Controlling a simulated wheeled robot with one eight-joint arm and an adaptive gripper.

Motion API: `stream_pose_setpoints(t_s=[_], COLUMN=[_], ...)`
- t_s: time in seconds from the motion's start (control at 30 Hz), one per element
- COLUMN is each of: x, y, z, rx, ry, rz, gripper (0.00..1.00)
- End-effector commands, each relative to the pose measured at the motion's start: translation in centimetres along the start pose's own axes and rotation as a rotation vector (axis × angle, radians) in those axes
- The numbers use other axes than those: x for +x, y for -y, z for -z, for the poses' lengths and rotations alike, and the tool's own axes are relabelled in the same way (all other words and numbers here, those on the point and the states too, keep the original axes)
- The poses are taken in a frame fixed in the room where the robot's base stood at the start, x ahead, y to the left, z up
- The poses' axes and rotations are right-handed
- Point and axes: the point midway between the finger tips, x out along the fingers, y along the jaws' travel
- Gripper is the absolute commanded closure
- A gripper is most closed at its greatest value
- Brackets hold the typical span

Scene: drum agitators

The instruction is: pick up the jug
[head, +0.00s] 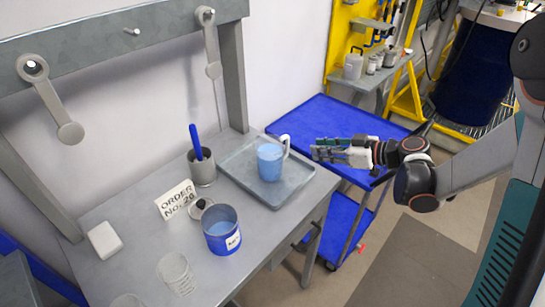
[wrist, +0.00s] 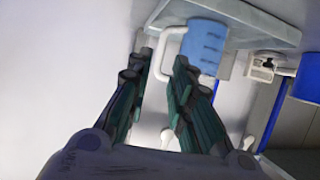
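The jug (head: 270,163) is light blue with a white handle and stands upright on a grey tray (head: 244,178) on the workbench. Its handle points toward my gripper (head: 316,152), which is just right of it in the head view, with a small gap between. In the wrist view the jug (wrist: 205,48) is at the upper middle, with graduation marks on its side. There my gripper (wrist: 163,60) is open and empty, and the handle shows beyond and between the fingertips.
A blue cart (head: 310,118) is right of the bench. The tray's right part is bare.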

Motion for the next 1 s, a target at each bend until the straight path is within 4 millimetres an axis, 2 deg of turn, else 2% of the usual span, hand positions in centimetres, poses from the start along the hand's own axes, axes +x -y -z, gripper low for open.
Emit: stream_pose_setpoints(t_s=[0.1, 0.3, 0.4, 0.67, 1.0], x=[2.4, 6.0, 7.1, 8.4, 12.7], y=[0.1, 0.1, 0.1, 0.2, 0.4], z=[-0.2, -0.2, -0.1, -0.1, 0.0], rx=[-0.002, 0.000, 0.000, 0.001, 0.001], ry=[0.000, 0.001, 0.001, 0.002, 0.001], rz=[0.004, 0.002, 0.002, 0.002, 0.002], gripper=[0.80, 0.80, 0.80, 0.80, 0.80])
